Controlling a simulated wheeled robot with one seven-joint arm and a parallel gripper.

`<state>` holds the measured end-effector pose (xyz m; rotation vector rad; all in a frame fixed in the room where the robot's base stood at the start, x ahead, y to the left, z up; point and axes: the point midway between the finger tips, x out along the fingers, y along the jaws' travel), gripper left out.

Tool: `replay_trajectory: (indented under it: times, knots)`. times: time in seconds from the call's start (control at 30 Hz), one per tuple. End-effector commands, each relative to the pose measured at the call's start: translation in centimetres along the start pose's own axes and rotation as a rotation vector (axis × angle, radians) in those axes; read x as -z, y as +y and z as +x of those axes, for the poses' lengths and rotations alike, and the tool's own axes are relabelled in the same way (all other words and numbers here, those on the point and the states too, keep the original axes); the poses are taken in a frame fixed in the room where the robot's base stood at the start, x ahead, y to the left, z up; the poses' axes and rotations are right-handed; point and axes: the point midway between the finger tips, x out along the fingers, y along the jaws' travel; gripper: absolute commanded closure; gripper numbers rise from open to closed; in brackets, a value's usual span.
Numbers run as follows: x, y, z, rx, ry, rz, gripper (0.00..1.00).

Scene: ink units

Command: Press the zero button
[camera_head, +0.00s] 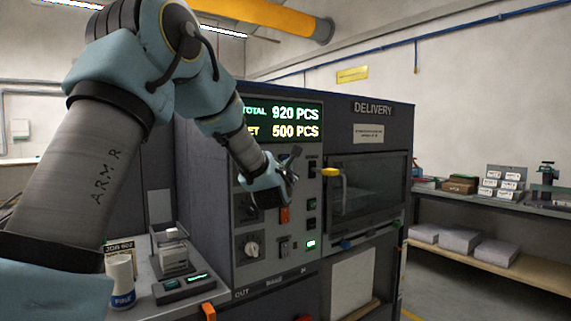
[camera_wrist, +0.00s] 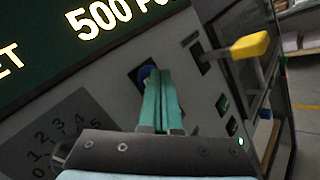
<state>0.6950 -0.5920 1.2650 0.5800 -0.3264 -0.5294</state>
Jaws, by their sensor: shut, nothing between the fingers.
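The grey machine's control panel (camera_head: 292,263) stands in front of me under a display (camera_head: 284,122) reading 920 PCS and 500 PCS. My gripper (camera_head: 293,164) is at the upper part of this panel with its fingers together and empty. In the wrist view, the fingertips (camera_wrist: 160,74) overlap a dark square with a round blue button (camera_wrist: 146,72), partly hidden behind them. I cannot tell whether they touch it. No label reading zero is legible on this button. A plate with digits, including 0 (camera_wrist: 58,125), lies to the left of the fingers.
A white bottle (camera_head: 121,282) stands at left.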

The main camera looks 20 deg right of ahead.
Motion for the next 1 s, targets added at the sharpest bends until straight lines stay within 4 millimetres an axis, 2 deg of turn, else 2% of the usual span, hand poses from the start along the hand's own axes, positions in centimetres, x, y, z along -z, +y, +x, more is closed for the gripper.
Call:
replay_trajectory:
  times: [0.7,1.0]
  knots:
    - [0.3,0.3,0.33,-0.002,0.001,0.0,1.0]
    - [-0.23,-0.42,-0.53,-0.001,-0.001,0.0,1.0]
